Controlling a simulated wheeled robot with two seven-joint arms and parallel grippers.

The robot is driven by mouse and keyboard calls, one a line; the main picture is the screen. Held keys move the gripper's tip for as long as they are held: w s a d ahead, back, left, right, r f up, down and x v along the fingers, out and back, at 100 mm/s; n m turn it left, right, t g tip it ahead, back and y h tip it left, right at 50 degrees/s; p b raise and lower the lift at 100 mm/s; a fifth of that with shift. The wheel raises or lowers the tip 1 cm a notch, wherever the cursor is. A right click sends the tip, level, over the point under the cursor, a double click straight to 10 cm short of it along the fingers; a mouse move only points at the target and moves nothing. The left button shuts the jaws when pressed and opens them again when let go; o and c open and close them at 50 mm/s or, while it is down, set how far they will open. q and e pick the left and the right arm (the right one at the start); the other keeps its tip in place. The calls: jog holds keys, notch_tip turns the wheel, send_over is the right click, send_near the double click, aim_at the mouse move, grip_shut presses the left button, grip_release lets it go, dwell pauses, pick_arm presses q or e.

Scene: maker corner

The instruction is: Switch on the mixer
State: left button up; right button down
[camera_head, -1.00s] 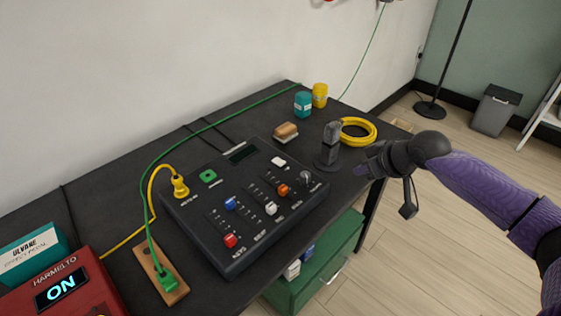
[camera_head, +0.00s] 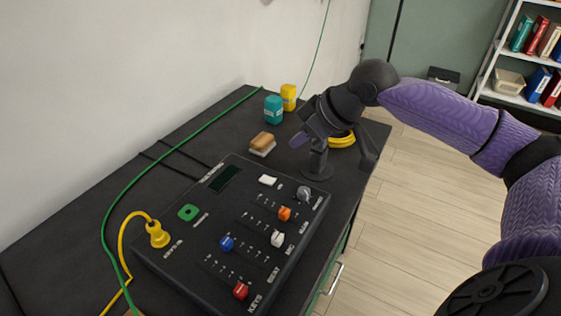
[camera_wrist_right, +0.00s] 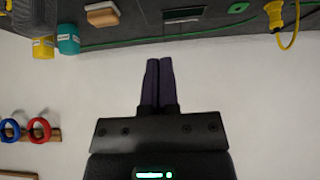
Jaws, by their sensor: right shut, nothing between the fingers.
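The mixer (camera_head: 205,250) is a black slanted console on the dark table in the head view. Its small display (camera_head: 224,179) is dark. It has a white button (camera_head: 267,180), a grey knob (camera_head: 304,194), a green square piece (camera_head: 188,212) and blue, white, orange and red slider caps. A yellow plug (camera_head: 157,235) sits in its left side. My right gripper (camera_head: 299,140) is shut and empty, above the table beyond the mixer's far right end. In the right wrist view its fingers (camera_wrist_right: 159,60) are together, with part of the mixer at the top edge. My left gripper is out of view.
A microphone stand (camera_head: 317,165) stands close under my right gripper, partly hidden. A sponge or brush (camera_head: 263,142), teal jar (camera_head: 273,109), yellow jar (camera_head: 289,96) and yellow cable coil (camera_head: 342,140) are near. A green cable (camera_head: 180,145) runs along the wall side.

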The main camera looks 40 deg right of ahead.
jog(key=b, duration=0.4)
send_over(268, 179)
jog(key=s, duration=0.2)
jog(key=f, duration=0.7)
jog(key=shift+w+d+f, duration=0.1)
jog(key=shift+d+f, duration=0.2)
jog(key=shift+f, duration=0.05)
notch_tip(268, 179, down, 3)
jog(key=shift+r+b, duration=0.1)
jog(key=shift+b, duration=0.95)
jog(key=shift+d+f+b, duration=0.1)
jog(key=shift+f+b, duration=0.2)
jog(key=shift+f, duration=0.2)
